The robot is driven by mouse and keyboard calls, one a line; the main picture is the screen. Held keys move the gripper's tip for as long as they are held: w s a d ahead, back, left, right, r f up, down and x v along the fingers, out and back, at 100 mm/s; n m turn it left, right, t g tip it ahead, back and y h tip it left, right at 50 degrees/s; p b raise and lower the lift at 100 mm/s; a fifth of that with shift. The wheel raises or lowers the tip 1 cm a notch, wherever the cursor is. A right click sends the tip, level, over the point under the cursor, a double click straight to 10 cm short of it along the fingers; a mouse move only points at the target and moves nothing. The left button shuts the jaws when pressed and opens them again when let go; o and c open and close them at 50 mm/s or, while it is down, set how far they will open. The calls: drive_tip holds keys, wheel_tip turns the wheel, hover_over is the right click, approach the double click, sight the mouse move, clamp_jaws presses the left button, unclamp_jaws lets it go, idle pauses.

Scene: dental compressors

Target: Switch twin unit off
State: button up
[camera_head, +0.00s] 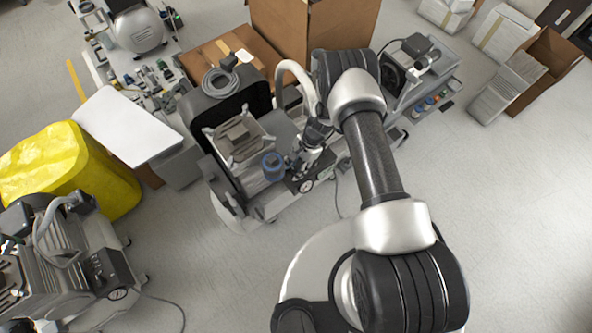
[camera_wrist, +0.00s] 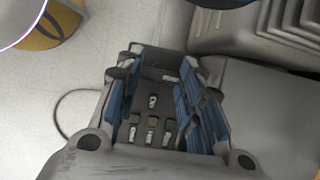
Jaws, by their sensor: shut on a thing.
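A compressor unit (camera_head: 279,196) with an open black cover (camera_head: 205,112) stands in the middle of the head view. My gripper (camera_head: 304,166) points down at the dark control box on its front. In the wrist view, my gripper (camera_wrist: 158,92) has its blue-padded fingers on both sides of this control box (camera_wrist: 157,75), shut on it. Several small rocker switches or labels (camera_wrist: 151,118) show on the box face between the fingers. I cannot tell the switch positions. The contact points of the fingertips are partly hidden.
Another compressor (camera_head: 65,260) stands at lower left beside a yellow-covered bin (camera_head: 60,165). Cardboard boxes (camera_head: 315,30) stand behind the middle unit. A further unit (camera_head: 425,75) is behind my arm. A thin cable (camera_wrist: 62,110) lies beside the box.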

idle(0.3)
drive_tip(key=o, duration=1.1)
drive_tip(key=shift+c, duration=0.2)
drive_tip(key=v, duration=1.2)
